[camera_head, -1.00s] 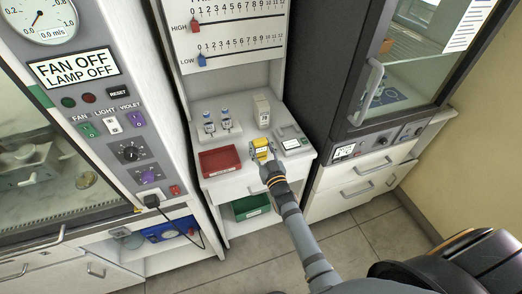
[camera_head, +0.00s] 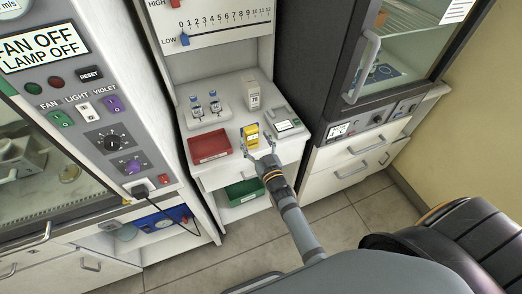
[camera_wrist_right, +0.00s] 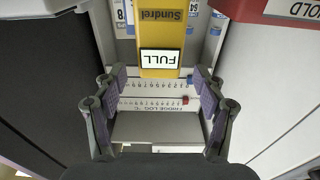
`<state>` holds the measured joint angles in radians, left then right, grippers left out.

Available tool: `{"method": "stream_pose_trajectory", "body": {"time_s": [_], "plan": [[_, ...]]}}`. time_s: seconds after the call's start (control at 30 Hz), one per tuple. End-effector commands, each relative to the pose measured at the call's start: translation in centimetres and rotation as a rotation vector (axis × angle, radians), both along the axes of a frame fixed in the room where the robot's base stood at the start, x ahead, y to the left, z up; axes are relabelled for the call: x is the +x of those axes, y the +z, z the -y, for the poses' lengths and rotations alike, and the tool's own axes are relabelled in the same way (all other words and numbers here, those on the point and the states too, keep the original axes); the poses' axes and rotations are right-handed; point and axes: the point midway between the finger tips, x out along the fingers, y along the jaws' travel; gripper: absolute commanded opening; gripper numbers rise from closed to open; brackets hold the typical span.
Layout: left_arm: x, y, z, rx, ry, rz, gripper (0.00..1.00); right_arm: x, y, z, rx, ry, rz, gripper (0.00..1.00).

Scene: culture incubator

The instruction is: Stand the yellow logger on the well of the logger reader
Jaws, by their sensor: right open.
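The yellow logger (camera_head: 251,134) stands upright on the white counter, just left of the logger reader (camera_head: 287,125), a grey device with a small screen. I cannot tell whether a part of the reader lies under its base. In the right wrist view the logger (camera_wrist_right: 160,58) shows upside down with a "FULL" display. My right gripper (camera_head: 261,149) is open, in front of the logger. In the right wrist view its two fingers (camera_wrist_right: 159,78) are spread wide, with nothing held between them. The reader's well is not clear to see. My left gripper is not in view.
A red tray (camera_head: 209,146) lies left of the logger. Two vials (camera_head: 206,106) in a holder and a white box (camera_head: 253,94) stand behind. A green bin (camera_head: 244,190) sits on the shelf below. A dark glass-door cabinet (camera_head: 330,85) bounds the right side.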

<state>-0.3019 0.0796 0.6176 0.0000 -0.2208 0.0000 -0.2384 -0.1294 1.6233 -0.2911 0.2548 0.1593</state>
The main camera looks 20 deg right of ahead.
Motion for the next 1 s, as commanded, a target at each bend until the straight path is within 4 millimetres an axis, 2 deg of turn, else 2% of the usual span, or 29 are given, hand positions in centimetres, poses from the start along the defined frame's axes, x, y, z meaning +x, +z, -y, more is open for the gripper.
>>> {"method": "stream_pose_trajectory", "body": {"time_s": [0.03, 0.2, 0.4, 0.53, 0.9, 0.97, 1.0], "plan": [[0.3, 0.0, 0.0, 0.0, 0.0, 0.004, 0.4, -1.4, -0.3, 0.0, 0.002, -0.001, -0.004, 0.71], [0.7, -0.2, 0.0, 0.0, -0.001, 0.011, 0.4, -5.6, -0.5, 0.2, 0.002, -0.001, -0.003, 0.71], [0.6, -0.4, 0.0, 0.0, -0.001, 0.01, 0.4, -8.6, -0.6, 0.3, 0.001, -0.001, -0.001, 0.71], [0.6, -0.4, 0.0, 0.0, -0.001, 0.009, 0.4, -9.2, -0.6, 0.3, 0.001, 0.0, 0.0, 0.71], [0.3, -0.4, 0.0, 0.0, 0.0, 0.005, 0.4, -9.2, -0.6, 0.3, 0.001, 0.0, 0.0, 0.71], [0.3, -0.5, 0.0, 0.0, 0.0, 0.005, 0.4, -9.2, -1.1, 0.3, 0.001, 0.001, -0.012, 0.71], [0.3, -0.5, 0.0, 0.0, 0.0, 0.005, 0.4, -9.3, -2.3, 0.3, 0.001, 0.002, -0.038, 0.71]]}}
